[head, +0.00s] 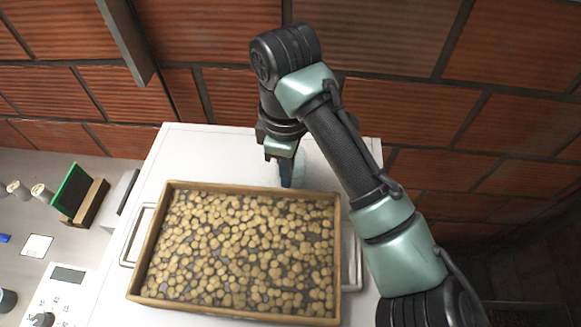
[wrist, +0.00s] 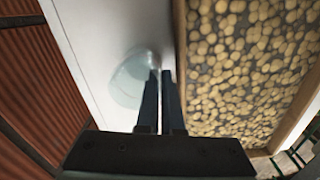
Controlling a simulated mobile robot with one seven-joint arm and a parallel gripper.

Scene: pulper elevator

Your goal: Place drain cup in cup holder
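The drain cup, a pale blue-green see-through cup (wrist: 128,78), is at the white table top behind the tray. In the head view it shows only partly (head: 306,166), behind my gripper (head: 286,170). In the wrist view my gripper's two dark fingers (wrist: 160,75) are close together with a narrow gap, at the cup's right edge. They look shut on its wall. I cannot tell whether the cup rests on the table or hangs just above it. I cannot make out a cup holder in either view.
A brown-rimmed tray (head: 152,246) full of pale beans lies on the white table (head: 185,150), close beside my gripper. A brick wall (head: 205,30) stands behind. At left are a green-faced board (head: 72,190), white cylinders (head: 42,192) and a scale (head: 68,276).

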